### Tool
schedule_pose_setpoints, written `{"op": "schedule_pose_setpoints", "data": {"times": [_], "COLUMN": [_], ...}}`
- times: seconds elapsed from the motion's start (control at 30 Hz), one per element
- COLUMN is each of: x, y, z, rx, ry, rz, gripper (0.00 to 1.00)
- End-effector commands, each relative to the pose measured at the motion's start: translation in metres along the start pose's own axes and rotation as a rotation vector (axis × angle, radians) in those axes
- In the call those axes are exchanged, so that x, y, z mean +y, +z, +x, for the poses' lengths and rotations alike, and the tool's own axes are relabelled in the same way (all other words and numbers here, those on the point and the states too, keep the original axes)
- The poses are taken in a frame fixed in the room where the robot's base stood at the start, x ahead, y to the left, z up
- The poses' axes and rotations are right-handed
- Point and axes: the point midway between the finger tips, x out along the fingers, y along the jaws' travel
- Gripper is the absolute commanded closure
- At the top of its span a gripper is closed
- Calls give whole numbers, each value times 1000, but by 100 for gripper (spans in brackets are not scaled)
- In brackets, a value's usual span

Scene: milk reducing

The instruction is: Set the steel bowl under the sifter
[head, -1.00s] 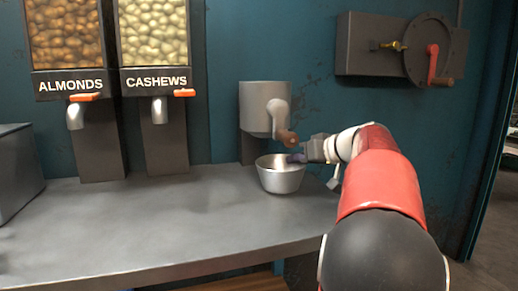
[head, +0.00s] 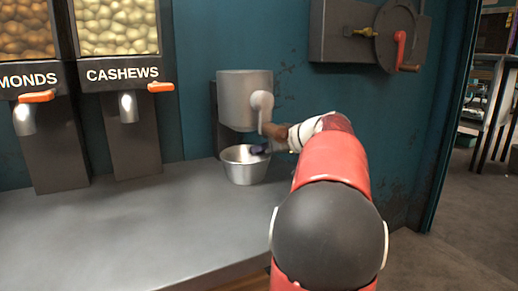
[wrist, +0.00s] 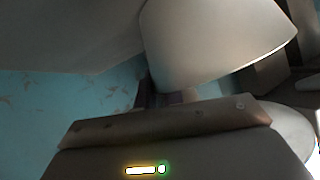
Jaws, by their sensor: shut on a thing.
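The steel bowl (head: 240,173) is upright at the back of the counter, below the sifter. The sifter (head: 236,98) is a grey cylinder on the wall with a white crank and brown handle on its right. In the head view the bowl's rim lies a little below the sifter's bottom edge. My gripper (head: 262,149) is shut on the right side of the bowl's rim. I cannot tell whether the bowl's base touches the counter.
Almond (head: 37,80) and cashew (head: 122,75) dispensers stand to the left. A wall box (head: 345,30) with a red-handled crank hangs at the upper right. The grey counter (head: 130,225) is clear in front. Open floor lies to the right.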

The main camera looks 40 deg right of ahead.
Motion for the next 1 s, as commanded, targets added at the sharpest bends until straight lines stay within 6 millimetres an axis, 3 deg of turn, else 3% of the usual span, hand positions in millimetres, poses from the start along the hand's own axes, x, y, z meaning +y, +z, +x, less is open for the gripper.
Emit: {"op": "schedule_pose_setpoints", "data": {"times": [0.03, 0.07, 0.1, 0.23, 0.57, 0.67, 1.0], "x": [1, 0, 0, 0, -1, 0, 0], "y": [2, 2, 1, 1, -2, -1, -2], "z": [1, 1, 1, 1, -1, -13, -85], "rx": [0, 0, 0, 0, 0, 1, 1], "ry": [0, 0, 0, 0, 0, 3, 3], "rz": [0, 0, 0, 0, 0, 0, 0], "gripper": [100, 88, 83, 69, 69, 69, 69]}}
